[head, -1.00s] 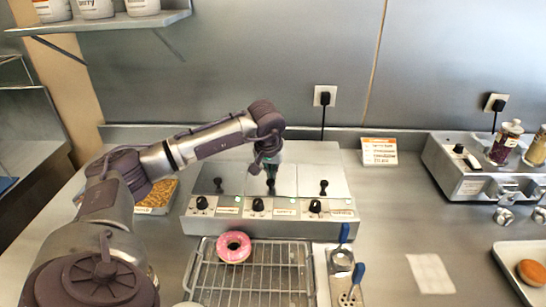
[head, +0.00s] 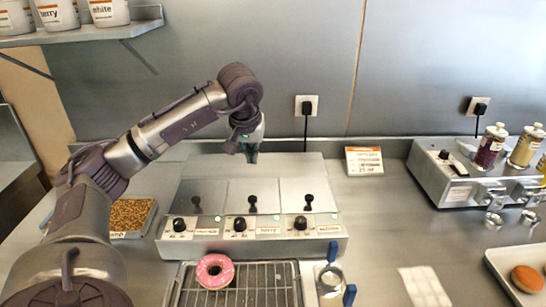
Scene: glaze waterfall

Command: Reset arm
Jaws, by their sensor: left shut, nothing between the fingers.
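My left gripper (head: 251,155) is shut and empty. It points down above the back part of the steel glaze warmer (head: 255,248), clear of its lids in the picture. My left arm comes in from the lower left and arches over the counter. The warmer has three lids with black knobs and three black dials along its front. My right gripper is not in view.
A pink-glazed donut (head: 215,271) lies on a wire rack (head: 258,290) in front. Blue-handled ladles (head: 331,282) stand right of it. A tray of brown crumbs (head: 132,215) is at left, a sign (head: 364,161) behind, bottles (head: 490,147) at right. The right-centre counter is mostly clear.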

